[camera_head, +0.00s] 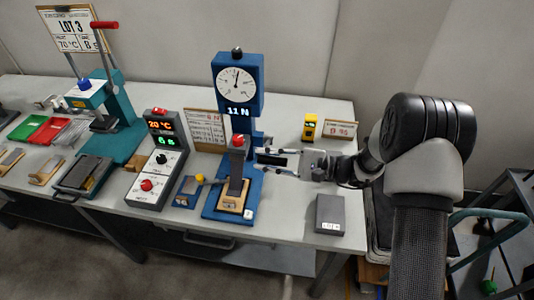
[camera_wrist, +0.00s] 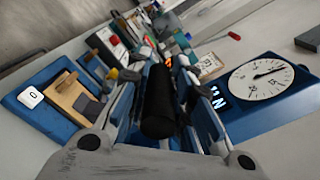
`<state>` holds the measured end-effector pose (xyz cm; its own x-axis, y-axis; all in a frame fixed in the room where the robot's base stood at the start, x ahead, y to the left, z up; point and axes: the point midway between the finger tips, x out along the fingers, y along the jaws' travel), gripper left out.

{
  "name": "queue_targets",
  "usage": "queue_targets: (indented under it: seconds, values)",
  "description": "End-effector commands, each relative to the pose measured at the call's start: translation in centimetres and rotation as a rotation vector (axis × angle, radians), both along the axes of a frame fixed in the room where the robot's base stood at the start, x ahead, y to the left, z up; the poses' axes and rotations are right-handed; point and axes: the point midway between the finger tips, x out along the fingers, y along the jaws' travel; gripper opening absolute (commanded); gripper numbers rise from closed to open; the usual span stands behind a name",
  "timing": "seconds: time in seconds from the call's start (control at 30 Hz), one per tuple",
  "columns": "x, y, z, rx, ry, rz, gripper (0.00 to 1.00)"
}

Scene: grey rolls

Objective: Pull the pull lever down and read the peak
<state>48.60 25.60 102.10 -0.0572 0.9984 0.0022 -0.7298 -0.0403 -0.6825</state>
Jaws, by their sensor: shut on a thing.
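The blue pull tester (camera_head: 256,85) stands on the bench with a round white dial (camera_head: 235,87) on its head. Its display (camera_head: 238,110) reads 11 N. The dial (camera_wrist: 268,80) and display (camera_wrist: 217,100) also show in the wrist view. A dark grey strip (camera_head: 236,172) stands upright between a red-knobbed upper clamp (camera_head: 238,141) and a wooden lower clamp (camera_head: 230,204). My gripper (camera_head: 266,160) is at the tester's right side, shut on the black grip of the pull lever (camera_wrist: 158,102). The lever's far end is hidden.
A white button (camera_head: 248,214) sits on the tester's base. A control box (camera_head: 153,160) and a green press (camera_head: 122,100) stand left. A grey block (camera_head: 329,214) lies at the bench's front right. A yellow device (camera_head: 309,127) and a small sign (camera_head: 340,129) stand behind my gripper.

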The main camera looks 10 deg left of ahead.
Motion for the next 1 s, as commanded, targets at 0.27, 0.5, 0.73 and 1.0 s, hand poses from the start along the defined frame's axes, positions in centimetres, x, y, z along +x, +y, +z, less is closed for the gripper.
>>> queue_targets:
  seconds: [0.27,0.5,0.73,1.0]
  values:
    - [-0.46,-0.03,-0.85,-0.010,0.018,0.004,0.00]
    - [-0.48,-0.03,-0.95,-0.011,0.020,0.003,0.22]
    - [-0.37,-0.02,-0.81,-0.009,0.015,0.002,0.38]
    - [-0.24,-0.01,-0.52,-0.005,0.009,0.001,0.40]
